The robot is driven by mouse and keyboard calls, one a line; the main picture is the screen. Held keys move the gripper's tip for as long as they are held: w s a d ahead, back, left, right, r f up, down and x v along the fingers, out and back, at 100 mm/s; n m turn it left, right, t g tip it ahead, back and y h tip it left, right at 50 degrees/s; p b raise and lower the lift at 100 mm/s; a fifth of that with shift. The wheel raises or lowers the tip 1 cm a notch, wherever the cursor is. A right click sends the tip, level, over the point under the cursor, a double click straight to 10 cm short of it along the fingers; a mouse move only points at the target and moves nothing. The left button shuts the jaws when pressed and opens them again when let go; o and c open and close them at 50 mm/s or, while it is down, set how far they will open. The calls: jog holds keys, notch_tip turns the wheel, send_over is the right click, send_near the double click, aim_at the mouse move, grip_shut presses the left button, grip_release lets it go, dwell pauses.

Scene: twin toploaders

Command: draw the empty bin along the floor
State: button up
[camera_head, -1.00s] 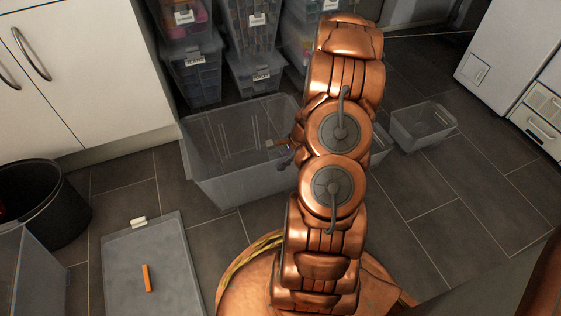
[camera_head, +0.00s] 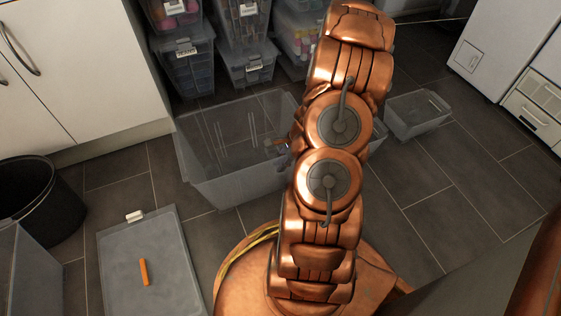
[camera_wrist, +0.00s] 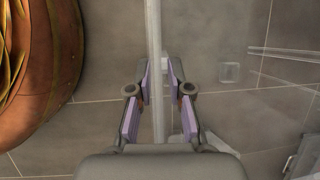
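The empty bin (camera_head: 215,170) is a large clear grey open box on the dark tiled floor, left of my arm in the head view. Nothing shows inside it. In the wrist view its pale rim (camera_wrist: 154,30) runs between the two fingers of my gripper (camera_wrist: 159,80). The purple pads stand one on each side of the rim, close to it. My gripper appears shut on this rim. In the head view my arm hides most of the gripper and the bin's right side.
A grey lid (camera_head: 168,270) with an orange stick (camera_head: 144,272) lies at the front left. A black bucket (camera_head: 60,205) stands at the left. Stacked boxes (camera_head: 190,70) and a white cabinet (camera_head: 90,90) stand behind. A small clear box (camera_head: 415,118) stands right, with bare floor before it.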

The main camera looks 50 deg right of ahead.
jog(key=shift+o, duration=1)
jog(key=v, duration=1.2)
